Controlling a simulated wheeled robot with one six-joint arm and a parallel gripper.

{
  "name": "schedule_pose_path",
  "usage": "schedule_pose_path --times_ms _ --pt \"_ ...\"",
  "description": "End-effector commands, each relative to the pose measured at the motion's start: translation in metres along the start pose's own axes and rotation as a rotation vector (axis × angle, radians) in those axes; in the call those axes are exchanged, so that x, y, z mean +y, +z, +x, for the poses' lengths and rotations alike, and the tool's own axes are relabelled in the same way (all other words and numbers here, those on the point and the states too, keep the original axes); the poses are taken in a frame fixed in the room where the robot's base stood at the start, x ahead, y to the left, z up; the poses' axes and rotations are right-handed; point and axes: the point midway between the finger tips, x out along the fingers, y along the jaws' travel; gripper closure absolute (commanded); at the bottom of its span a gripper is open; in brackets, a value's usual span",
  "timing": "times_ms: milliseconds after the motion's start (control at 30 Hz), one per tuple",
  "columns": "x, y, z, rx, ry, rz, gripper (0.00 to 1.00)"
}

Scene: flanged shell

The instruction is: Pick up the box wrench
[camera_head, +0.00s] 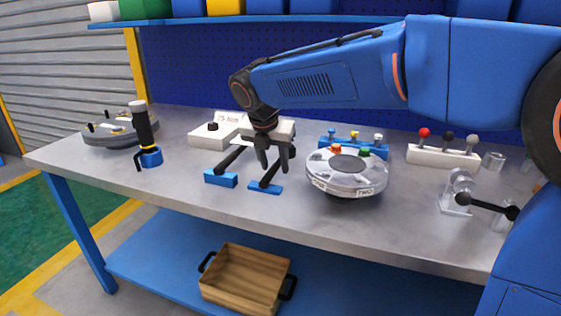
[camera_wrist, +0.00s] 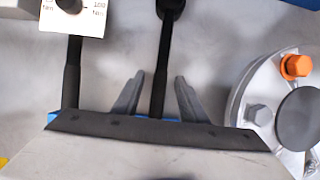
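The box wrench looks to be the black bar with a ring end in the wrist view (camera_wrist: 162,65); its handle also shows in the head view (camera_head: 269,178), tilted on a small blue rest (camera_head: 265,188). My gripper (camera_head: 273,167) is over it, pointing down. In the wrist view my gripper (camera_wrist: 160,95) is open, with one finger on each side of the bar and gaps on both sides. The depth between fingers and bar is hard to judge. The lower end of the bar is hidden behind my gripper body.
A second black-handled tool (camera_head: 231,157) leans on another blue rest (camera_head: 221,179) to the left. A round metal flanged shell (camera_head: 347,182) stands close on the right. A white box with a dial (camera_head: 208,138) is behind. The front bench strip is clear.

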Motion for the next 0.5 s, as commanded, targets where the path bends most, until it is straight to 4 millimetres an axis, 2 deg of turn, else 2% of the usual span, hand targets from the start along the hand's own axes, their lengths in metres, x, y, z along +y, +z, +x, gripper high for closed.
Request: schedule_pose_path --times_ms 33,133,167,500 --pt "0.0000 0.0000 -0.0002 0.000 0.000 0.000 0.74" --pt "0.0000 0.0000 -0.0003 0.000 0.000 0.000 0.98" --pt "0.0000 0.0000 -0.0003 0.000 0.000 0.000 1.00" --pt "0.0002 0.0017 -0.0042 -0.001 0.001 0.000 1.00"
